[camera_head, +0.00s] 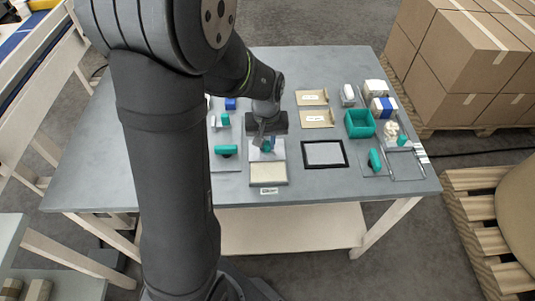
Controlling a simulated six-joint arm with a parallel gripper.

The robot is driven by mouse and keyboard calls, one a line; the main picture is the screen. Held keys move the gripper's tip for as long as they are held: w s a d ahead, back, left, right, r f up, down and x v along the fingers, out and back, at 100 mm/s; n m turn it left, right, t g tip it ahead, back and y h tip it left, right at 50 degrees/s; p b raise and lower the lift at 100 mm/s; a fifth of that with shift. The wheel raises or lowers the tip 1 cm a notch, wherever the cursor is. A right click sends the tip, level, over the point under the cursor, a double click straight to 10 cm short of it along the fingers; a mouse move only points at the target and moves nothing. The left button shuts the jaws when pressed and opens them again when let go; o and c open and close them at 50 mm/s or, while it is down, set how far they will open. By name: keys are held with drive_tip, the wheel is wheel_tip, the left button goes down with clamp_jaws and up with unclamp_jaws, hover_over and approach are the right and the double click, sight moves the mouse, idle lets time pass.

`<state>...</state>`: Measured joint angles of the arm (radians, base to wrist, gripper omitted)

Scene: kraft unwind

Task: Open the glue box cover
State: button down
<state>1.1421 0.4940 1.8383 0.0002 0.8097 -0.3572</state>
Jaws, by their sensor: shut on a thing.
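The glue box (270,183) stands near the front middle of the grey table, with a small label on its front. Its cream-coloured inside shows from above. A light grey plate, apparently its cover (278,154), is just behind this cream area. My gripper (266,145) points down over the plate and is shut on a small teal-and-blue piece at it, apparently the cover's handle. The gripper body hides the far part of the plate. I cannot tell whether the plate is tilted or lies flat.
A black-framed pad (323,153) lies right of the glue box. A teal bin (359,124) and small boxes (383,106) stand further right. Teal-handled tools lie at left (225,151) and right (375,160). Tan envelopes (317,118) lie behind. Bare table remains along the front edge.

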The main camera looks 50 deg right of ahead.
drive_tip(key=shift+w+d, duration=0.25)
drive_tip(key=shift+d, duration=0.05)
drive_tip(key=c, duration=1.3)
unclamp_jaws()
wheel_tip(320, 180, up, 18)
drive_tip(key=shift+f, duration=0.25)
drive_tip(key=shift+f, duration=0.15)
